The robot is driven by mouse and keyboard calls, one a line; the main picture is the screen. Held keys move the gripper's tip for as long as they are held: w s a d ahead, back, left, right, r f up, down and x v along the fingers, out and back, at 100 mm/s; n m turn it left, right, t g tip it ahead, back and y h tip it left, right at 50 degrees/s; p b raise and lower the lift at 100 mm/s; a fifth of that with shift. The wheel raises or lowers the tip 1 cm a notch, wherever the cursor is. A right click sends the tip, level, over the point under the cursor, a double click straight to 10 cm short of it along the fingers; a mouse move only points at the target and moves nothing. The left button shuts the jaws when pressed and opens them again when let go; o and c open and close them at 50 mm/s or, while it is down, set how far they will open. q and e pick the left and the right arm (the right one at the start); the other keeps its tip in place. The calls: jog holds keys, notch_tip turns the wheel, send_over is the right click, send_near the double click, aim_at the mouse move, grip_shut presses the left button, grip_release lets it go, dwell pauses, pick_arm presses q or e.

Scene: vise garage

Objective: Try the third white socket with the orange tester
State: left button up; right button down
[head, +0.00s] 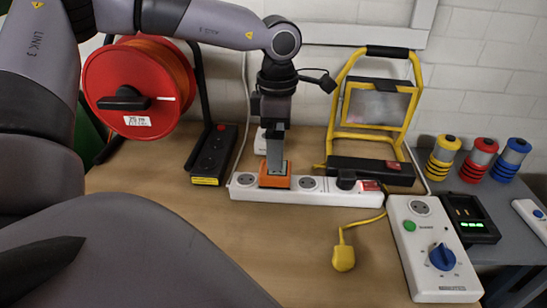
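A white power strip (327,195) lies across the back of the wooden bench. From the left it shows a bare socket (246,180), the orange tester (274,181), another bare socket (308,184), a black plug (346,180) and a red switch (370,186). The tester covers the second socket place from the left; I cannot tell whether it is fully seated. My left gripper (276,168) points straight down, with its fingers closed on the tester and hiding part of it. My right gripper is not in view.
A red cable reel (140,85), a black socket block (213,155) and a yellow-framed work light (376,105) stand around the strip. A yellow plug (343,257) and a white box with a blue knob (432,250) lie in front.

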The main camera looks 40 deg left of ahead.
aim_at(275, 174)
pick_arm(q)
notch_tip(275, 174, down, 5)
jog(key=b, duration=0.3)
jog(key=shift+f, duration=0.15)
jog(key=shift+f+b, duration=0.65)
jog(key=shift+b, duration=0.35)
jog(key=shift+f, duration=0.2)
jog(key=shift+b, duration=0.75)
jog(key=shift+r, duration=0.1)
